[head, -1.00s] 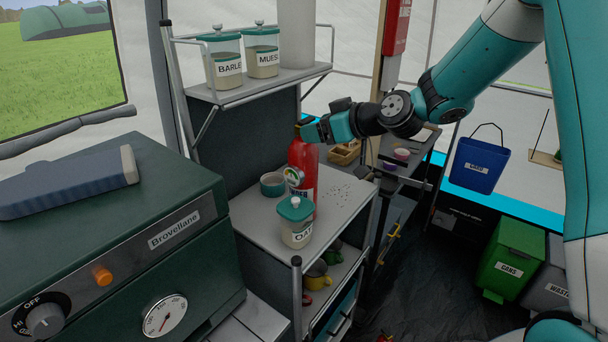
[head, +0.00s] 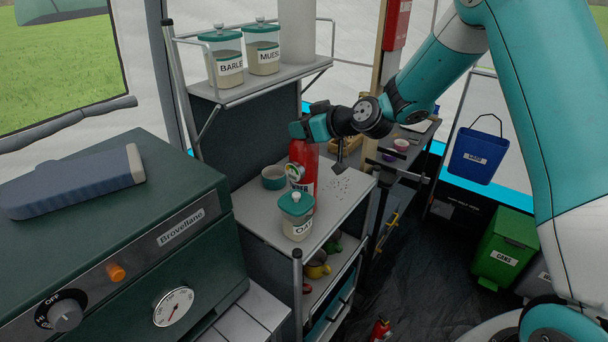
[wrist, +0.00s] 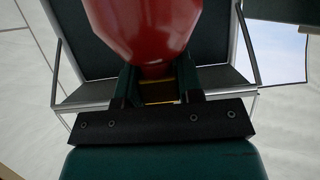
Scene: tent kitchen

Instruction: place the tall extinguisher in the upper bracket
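The tall red extinguisher (head: 303,176) appears upright on the shelf unit, behind the oat jar, in the head view. My gripper (head: 299,130) is level at its top and hides the valve. In the wrist view the red body (wrist: 145,30) fills the upper middle and tapers towards my two fingers (wrist: 158,85). The fingers lie on either side of its narrow end, with a gap between them. The red body hides the fingertips, so I cannot tell whether they grip the neck. I cannot make out the upper bracket.
The oat jar (head: 297,217) and a teal cup (head: 273,178) stand close to the extinguisher. The barley (head: 226,62) and muesli (head: 263,55) jars sit on a railed shelf above. A small red extinguisher (head: 381,330) is on the floor. A red item (head: 397,22) hangs on a wooden post.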

